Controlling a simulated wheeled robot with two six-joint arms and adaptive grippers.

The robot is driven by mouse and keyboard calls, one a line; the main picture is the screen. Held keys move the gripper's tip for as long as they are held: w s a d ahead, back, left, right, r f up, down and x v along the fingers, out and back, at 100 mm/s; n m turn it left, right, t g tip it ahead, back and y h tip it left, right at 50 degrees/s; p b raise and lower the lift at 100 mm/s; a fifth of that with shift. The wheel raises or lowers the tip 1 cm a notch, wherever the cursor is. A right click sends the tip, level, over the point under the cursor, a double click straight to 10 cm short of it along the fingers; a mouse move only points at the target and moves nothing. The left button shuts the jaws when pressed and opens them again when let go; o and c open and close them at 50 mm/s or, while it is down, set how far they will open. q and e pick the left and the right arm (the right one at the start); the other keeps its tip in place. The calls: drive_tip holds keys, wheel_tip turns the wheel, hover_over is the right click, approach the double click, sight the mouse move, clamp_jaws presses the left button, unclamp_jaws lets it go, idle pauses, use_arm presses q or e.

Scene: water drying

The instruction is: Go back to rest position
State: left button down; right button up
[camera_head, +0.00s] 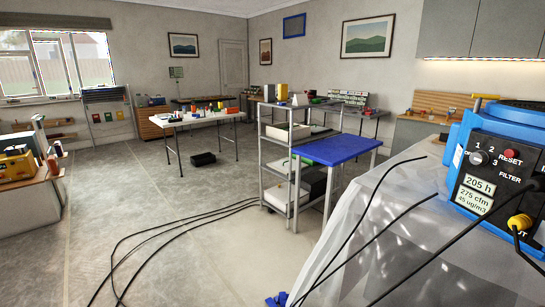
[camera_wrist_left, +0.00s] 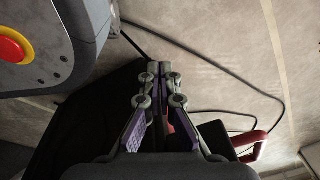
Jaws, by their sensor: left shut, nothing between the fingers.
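My left gripper (camera_wrist_left: 159,68) shows in the left wrist view, its two fingers together at the tips with nothing between them. It hangs over the pale floor (camera_wrist_left: 225,50), touching nothing that I can see. The left gripper does not show in the head view. My right gripper is in neither view.
A blue machine (camera_head: 503,160) with a dial stands at the right on a surface draped in translucent sheeting (camera_head: 400,225). Black cables (camera_head: 150,235) cross the floor. A grey shelf cart (camera_head: 297,180) adjoins a blue-topped table (camera_head: 335,149). A red handle (camera_wrist_left: 262,148) shows in the wrist view. Left-centre floor is open.

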use_arm(q)
drive_tip(key=s+r+p, duration=0.7)
drive_tip(key=r+p, duration=0.3)
drive_tip(key=p, duration=0.1)
drive_tip(key=shift+s+p, duration=0.35)
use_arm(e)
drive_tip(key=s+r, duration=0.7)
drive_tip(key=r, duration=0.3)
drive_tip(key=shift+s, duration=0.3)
use_arm(q)
drive_tip(key=shift+a+r, duration=0.1)
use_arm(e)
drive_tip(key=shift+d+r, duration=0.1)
